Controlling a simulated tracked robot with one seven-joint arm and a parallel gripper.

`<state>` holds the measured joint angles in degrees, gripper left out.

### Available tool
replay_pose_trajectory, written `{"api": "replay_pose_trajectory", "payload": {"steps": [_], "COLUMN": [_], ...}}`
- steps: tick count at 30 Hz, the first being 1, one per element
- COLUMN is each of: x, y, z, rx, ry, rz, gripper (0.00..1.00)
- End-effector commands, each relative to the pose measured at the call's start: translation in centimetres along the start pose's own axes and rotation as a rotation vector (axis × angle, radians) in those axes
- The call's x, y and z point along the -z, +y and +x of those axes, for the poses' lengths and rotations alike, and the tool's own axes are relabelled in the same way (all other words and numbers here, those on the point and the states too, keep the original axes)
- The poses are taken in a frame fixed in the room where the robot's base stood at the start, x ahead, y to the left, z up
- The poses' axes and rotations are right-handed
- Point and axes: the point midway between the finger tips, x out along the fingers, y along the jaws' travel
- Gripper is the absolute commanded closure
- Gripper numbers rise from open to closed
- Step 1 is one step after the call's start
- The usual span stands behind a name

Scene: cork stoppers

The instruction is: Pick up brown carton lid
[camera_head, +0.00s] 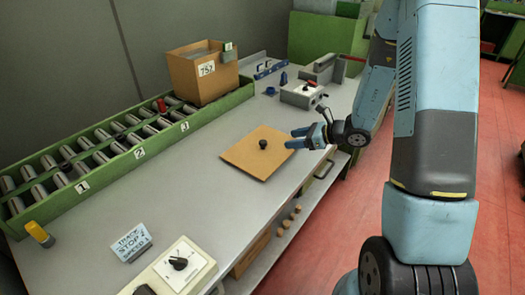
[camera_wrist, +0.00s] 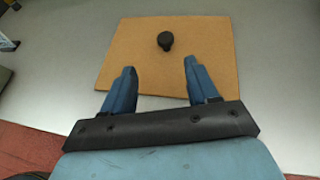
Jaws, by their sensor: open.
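The brown carton lid (camera_head: 245,158) is a flat tan square with a black knob (camera_head: 263,144) at its middle. It lies flat on the grey bench near its front edge. In the wrist view the lid (camera_wrist: 120,50) fills the upper middle, with its knob (camera_wrist: 165,41) ahead of the fingers. My gripper (camera_head: 291,138) is just right of the lid in the head view. In the wrist view my gripper (camera_wrist: 158,75) is open and empty, its two blue fingers spread over the lid's near edge and the knob beyond their tips.
A grey switch box (camera_head: 302,95) stands beyond the lid. A sign (camera_head: 131,244) and a dial box (camera_head: 182,265) are at the near end. Bench around the lid is clear.

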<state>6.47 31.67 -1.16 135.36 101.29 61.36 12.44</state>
Motion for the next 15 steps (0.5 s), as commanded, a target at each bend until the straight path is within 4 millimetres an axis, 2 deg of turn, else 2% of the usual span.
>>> {"api": "replay_pose_trajectory", "payload": {"steps": [3, 7, 15], "x": [0.9, 1.1, 1.0], "y": [-0.4, -0.5, -0.6], "z": [0.5, 1.8, 6.4], "rx": [0.019, 0.023, 0.021], "ry": [-0.002, -0.002, -0.003], "rz": [0.038, 0.047, 0.045], "gripper": [0.41, 0.41, 0.41]}}
